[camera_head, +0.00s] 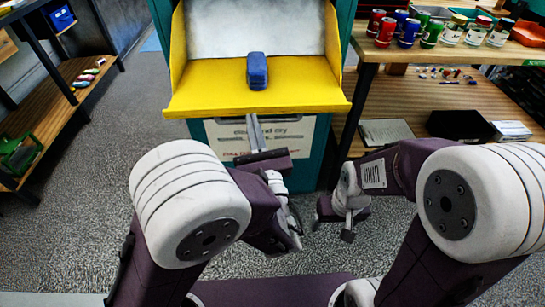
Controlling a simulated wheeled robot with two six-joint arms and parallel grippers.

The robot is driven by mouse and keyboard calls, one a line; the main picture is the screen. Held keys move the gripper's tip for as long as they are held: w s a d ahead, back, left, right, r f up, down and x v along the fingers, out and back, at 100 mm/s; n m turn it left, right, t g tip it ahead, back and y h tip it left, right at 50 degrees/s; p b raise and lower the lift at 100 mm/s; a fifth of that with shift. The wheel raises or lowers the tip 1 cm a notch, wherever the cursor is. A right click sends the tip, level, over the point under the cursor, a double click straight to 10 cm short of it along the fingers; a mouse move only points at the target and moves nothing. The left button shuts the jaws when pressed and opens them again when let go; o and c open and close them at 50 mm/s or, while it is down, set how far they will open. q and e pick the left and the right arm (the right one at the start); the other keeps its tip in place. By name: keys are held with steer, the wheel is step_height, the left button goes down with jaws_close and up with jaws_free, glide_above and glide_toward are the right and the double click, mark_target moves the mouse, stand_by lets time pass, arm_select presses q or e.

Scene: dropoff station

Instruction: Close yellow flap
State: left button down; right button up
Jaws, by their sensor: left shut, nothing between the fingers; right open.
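The yellow flap (205,92) is folded down and open at the front of the teal dropoff station (341,150). A blue object (257,70) lies on the flap near its middle. My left gripper (254,122) is shut and empty, with its fingertips just below the flap's front edge; I cannot tell whether they touch it. My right gripper (347,236) is open and low, to the right of the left arm and below the station front.
A wooden table (420,97) at the right holds several jars and cans (430,33), with a black box (458,125) on its lower shelf. A wooden shelf unit (50,118) stands at the left. The floor (120,150) between is clear.

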mark_target(280, 121)
arm_select(q)
steer(key=s+d+f+m+h+b, duration=0.3)
steer(key=s+d+f+h, duration=0.1)
steer(key=d+f, duration=0.3)
steer(key=x, duration=0.3)
steer(key=b+x, duration=0.1)
steer(key=x, duration=0.6)
steer(key=shift+w+a+r, duration=0.15)
steer(key=shift+a+r, duration=0.1)
steer(key=shift+a, duration=0.05)
arm_select(e)
step_height(280, 121, down, 7)
steer(key=shift+f, duration=0.15)
arm_select(q)
steer(key=shift+r, duration=0.1)
